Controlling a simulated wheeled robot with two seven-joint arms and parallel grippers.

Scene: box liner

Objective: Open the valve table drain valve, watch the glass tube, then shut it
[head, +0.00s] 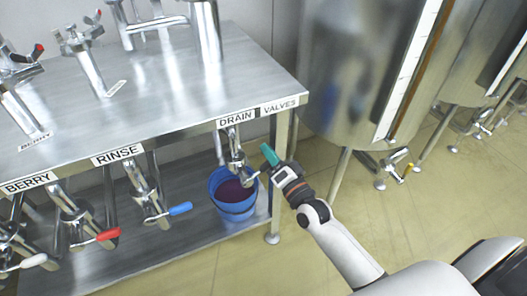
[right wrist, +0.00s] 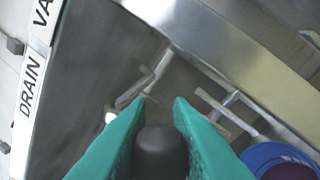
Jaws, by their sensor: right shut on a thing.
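The drain valve (head: 236,158) hangs under the table front, below the DRAIN label (head: 236,117). My right gripper (head: 266,165) is at its lever, just right of the valve body. In the right wrist view its two teal fingers (right wrist: 160,112) stand either side of a dark grey rounded handle (right wrist: 160,150) and are shut on it. A tall narrow strip with scale marks (head: 409,75) and a brownish line beside it runs down the tank; whether this is the glass tube is unclear. My left gripper is out of view.
A blue bucket (head: 222,208) with dark red liquid stands on the lower shelf (head: 175,238) below the valve. Valves with blue (head: 180,209), red (head: 108,234) and white handles are to the left. Steel tanks (head: 345,70) stand right.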

